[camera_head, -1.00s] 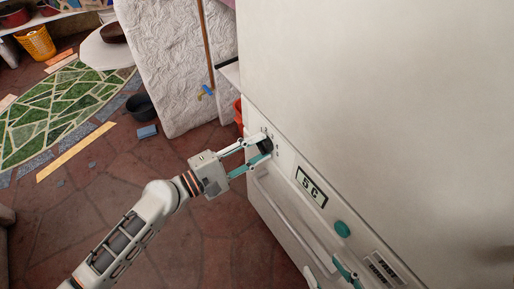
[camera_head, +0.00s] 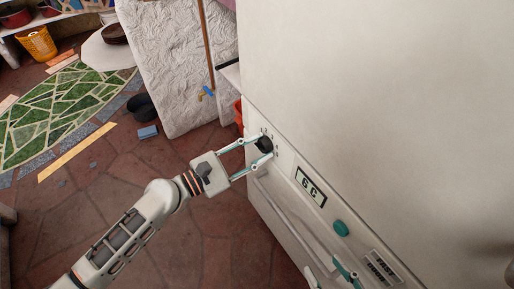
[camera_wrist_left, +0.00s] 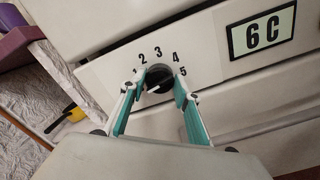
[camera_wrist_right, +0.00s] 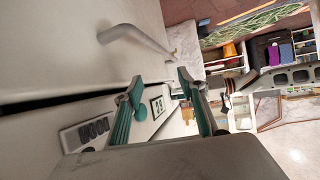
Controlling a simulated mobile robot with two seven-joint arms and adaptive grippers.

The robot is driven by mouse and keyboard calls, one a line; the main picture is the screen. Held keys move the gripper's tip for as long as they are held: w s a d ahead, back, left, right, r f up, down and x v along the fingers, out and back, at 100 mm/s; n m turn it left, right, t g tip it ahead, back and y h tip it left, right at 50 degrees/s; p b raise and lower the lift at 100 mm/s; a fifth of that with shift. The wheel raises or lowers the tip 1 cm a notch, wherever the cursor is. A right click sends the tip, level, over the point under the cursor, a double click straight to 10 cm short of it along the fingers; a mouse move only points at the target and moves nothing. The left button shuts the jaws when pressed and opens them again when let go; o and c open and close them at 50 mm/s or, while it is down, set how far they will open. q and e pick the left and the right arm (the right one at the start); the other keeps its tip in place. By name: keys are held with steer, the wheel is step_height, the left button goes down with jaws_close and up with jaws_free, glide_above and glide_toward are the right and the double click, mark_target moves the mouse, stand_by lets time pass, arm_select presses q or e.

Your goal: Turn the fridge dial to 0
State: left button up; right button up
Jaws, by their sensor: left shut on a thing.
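The round black fridge dial (camera_head: 264,144) sits on the white panel at the fridge's left end. My left gripper (camera_head: 266,146) is shut on it, with one finger on each side. In the left wrist view the dial (camera_wrist_left: 158,76) shows between the teal fingers, with a pale mark on its face. Numbers 1 to 5 show around it; a 0 cannot be made out. The display (camera_head: 311,187) reads 6 C. My right gripper (camera_wrist_right: 154,86) is open and empty in front of the fridge front; its fingers show at the head view's bottom edge.
A teal round knob (camera_head: 341,228) and a dark vent (camera_head: 381,268) are on the panel right of the display. A long handle (camera_head: 290,222) runs below the panel. A black bucket (camera_head: 143,107) stands on the floor, which is mostly clear left of the fridge.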

stand_by(0.3)
arm_select(q)
steer(key=o, duration=1.1)
steer(key=v, duration=1.2)
